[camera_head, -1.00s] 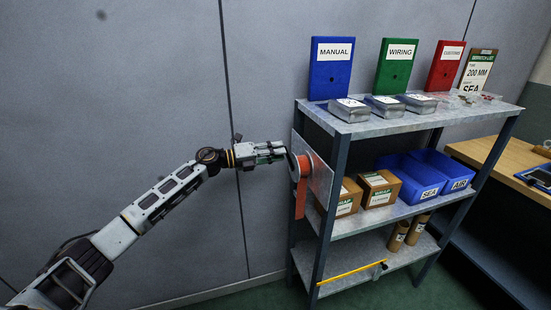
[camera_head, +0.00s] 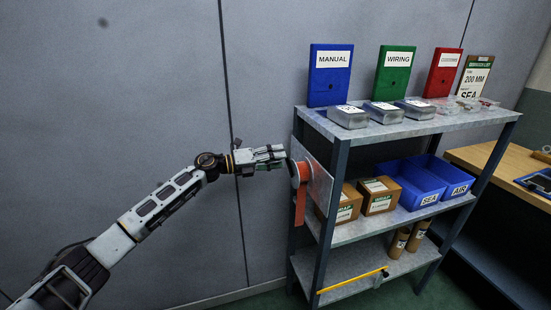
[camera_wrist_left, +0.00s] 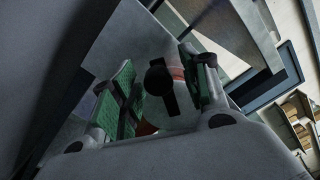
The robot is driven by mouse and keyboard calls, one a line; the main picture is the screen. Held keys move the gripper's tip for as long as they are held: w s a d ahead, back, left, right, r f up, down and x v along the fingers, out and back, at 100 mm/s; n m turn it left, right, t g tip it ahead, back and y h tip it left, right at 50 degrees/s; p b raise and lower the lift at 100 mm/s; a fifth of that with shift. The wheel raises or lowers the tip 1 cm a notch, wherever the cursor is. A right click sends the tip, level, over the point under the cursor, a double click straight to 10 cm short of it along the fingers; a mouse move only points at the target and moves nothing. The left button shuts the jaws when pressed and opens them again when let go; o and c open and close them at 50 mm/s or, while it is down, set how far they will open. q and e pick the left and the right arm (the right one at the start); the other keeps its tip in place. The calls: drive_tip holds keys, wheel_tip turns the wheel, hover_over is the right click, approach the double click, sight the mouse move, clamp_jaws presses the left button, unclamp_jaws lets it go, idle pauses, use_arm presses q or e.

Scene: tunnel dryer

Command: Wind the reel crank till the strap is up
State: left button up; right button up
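The reel (camera_head: 304,171), with an orange rim, is on a grey plate (camera_head: 319,186) at the left end of the shelf rack. Its orange strap (camera_head: 300,208) hangs below it. My left gripper (camera_head: 284,156) is beside the reel's face, pointing at it. In the left wrist view, the black crank (camera_wrist_left: 168,101) with its round knob (camera_wrist_left: 157,78) shows in the gap between the green-padded fingers of my left gripper (camera_wrist_left: 164,88). The fingers are apart, with space on both sides of the knob; I see no grip. My right gripper is out of view.
The shelf rack (camera_head: 341,165) holds blue, green and red boards, metal tins, cartons, and blue bins (camera_head: 420,184). A yellow bar (camera_head: 350,281) lies on its bottom shelf. A wooden bench (camera_head: 492,165) stands at right. A grey wall (camera_head: 120,90) is behind my arm.

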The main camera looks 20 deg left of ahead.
use_arm(q)
drive_tip(key=v, duration=1.2)
idle(0.6)
idle(0.5)
